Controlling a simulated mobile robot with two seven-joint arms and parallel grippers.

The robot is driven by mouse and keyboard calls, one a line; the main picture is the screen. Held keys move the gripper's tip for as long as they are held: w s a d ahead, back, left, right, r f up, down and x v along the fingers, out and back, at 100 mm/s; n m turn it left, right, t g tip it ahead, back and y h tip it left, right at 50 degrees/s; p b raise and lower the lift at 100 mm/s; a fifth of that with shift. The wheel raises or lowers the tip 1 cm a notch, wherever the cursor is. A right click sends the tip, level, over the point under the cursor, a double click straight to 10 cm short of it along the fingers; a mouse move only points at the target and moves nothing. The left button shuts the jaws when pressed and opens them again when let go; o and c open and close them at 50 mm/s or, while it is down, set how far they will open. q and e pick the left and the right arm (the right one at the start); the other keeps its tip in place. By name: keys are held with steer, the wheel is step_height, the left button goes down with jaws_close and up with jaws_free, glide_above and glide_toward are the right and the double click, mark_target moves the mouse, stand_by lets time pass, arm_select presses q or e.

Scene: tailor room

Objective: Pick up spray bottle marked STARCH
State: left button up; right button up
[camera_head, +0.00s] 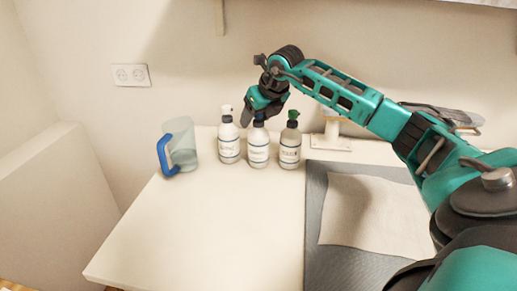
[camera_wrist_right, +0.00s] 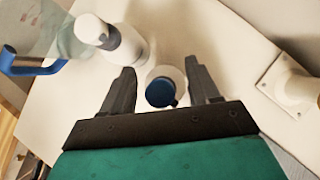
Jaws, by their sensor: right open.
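Three white spray bottles stand upright in a row near the back of the table: a white-topped one (camera_head: 228,146) at left, a blue-topped one (camera_head: 258,150) in the middle and a green-topped one (camera_head: 290,150) at right. Their labels are too small to read for sure, so I cannot tell which says STARCH. My right gripper (camera_head: 257,113) is open above the middle bottle. In the right wrist view, its fingers (camera_wrist_right: 161,68) are on either side of the blue top (camera_wrist_right: 160,92), with visible gaps. The white-topped bottle (camera_wrist_right: 124,45) is beside the left finger. My left gripper is not in view.
A clear jug with a blue handle (camera_head: 168,155) stands left of the bottles. A white stand (camera_head: 330,138) is at right, near the wall. A grey mat (camera_head: 325,270) with a pale cloth (camera_head: 365,215) lies at front right. The table's front left (camera_head: 200,230) is clear.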

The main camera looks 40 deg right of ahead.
steer(key=shift+f, duration=0.1)
jaws_close()
stand_by(0.6)
